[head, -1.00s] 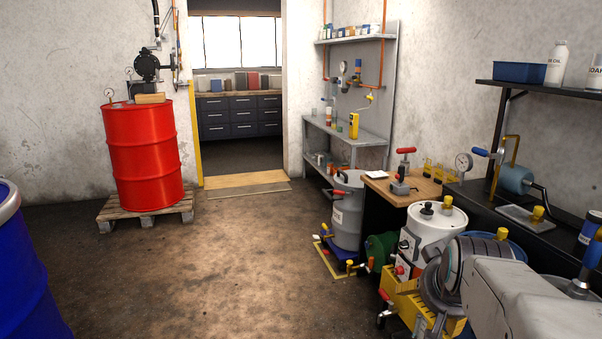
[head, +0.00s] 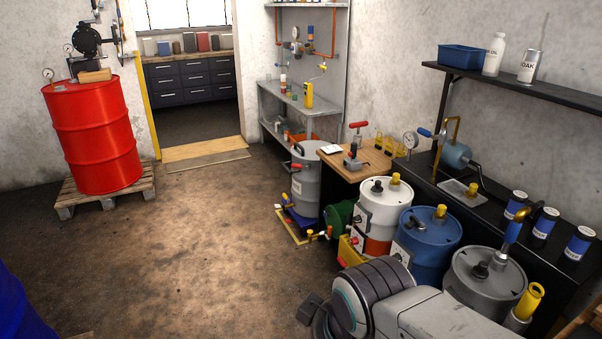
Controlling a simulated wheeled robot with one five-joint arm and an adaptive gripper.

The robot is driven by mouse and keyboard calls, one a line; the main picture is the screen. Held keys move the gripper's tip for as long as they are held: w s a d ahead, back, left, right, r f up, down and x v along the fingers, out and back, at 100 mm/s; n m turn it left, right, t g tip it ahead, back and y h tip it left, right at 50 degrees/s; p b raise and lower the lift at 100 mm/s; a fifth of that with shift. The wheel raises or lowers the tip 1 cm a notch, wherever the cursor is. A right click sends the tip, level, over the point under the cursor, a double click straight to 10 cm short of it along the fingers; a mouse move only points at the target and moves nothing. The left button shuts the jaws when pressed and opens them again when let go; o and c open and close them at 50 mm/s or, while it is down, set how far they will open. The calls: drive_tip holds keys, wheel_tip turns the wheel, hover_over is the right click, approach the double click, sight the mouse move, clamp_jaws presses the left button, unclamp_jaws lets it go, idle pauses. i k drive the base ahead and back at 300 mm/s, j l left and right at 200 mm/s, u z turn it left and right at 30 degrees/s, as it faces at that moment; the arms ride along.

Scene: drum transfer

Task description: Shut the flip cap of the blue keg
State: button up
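The blue keg (head: 428,262) stands upright in the row of kegs at the right, between a white keg and a grey keg. A yellow cap (head: 440,212) stands up from its top, with a small dark fitting beside it. At this size I cannot tell whether the cap is open or shut. My arm crosses the lower middle of the picture, in front of the kegs, and hides the blue keg's lower front. My gripper's fingers do not show.
The white keg (head: 383,208) and grey keg (head: 484,284) flank the blue one closely. A dark bench (head: 480,221) with blue-labelled cans runs behind them. A red drum (head: 93,135) on a pallet stands at the left. The middle floor is clear.

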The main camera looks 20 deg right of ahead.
sight(414, 221)
drive_tip(key=z, duration=1.6)
